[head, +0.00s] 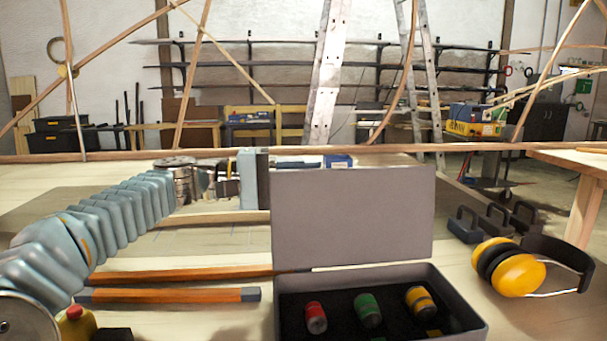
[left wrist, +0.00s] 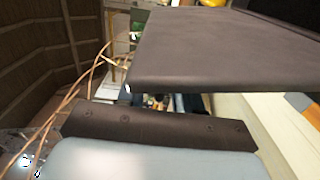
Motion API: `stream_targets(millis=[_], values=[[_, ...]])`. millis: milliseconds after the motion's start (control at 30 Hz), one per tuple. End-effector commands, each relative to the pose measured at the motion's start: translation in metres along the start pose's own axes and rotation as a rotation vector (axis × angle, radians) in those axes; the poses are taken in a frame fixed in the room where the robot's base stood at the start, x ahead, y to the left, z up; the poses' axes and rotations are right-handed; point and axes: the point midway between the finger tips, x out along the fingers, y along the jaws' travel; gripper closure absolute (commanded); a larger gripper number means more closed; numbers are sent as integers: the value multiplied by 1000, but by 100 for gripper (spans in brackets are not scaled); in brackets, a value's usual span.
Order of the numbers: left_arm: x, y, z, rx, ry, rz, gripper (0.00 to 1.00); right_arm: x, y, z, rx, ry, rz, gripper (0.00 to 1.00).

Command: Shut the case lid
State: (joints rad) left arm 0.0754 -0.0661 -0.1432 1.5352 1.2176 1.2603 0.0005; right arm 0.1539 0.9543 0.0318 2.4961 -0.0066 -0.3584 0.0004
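The case (head: 478,322) stands open at the front of the table, with several small objects on its dark lining: red (head: 316,318), green (head: 368,310) and yellow (head: 420,302) cylinders. Its grey lid (head: 352,215) stands about upright at the back. My left gripper (head: 266,178) is behind the lid's upper left edge. One finger with a dark pad shows; the lid seems to hide the other. In the left wrist view the lid (left wrist: 225,50) crosses above the dark pad (left wrist: 155,128), with a gap between them. The gripper looks open and empty. My right gripper is out of view.
Yellow ear defenders (head: 520,275) lie right of the case, with dark clamp-like blocks (head: 466,226) behind them. Two orange-brown bars (head: 170,296) lie left of the case. A long wooden lath (head: 480,147) runs across behind the table. My left arm covers the left side.

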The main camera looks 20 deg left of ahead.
Motion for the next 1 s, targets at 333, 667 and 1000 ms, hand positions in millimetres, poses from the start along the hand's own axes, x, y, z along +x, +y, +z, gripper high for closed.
stream_targets(millis=[333,667,1000], values=[[1,0,0,0,0,0,80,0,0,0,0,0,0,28],[1,-2,0,-2,-2,-3,100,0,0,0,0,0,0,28],[1,-4,5,34,-4,-5,100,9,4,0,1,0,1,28]])
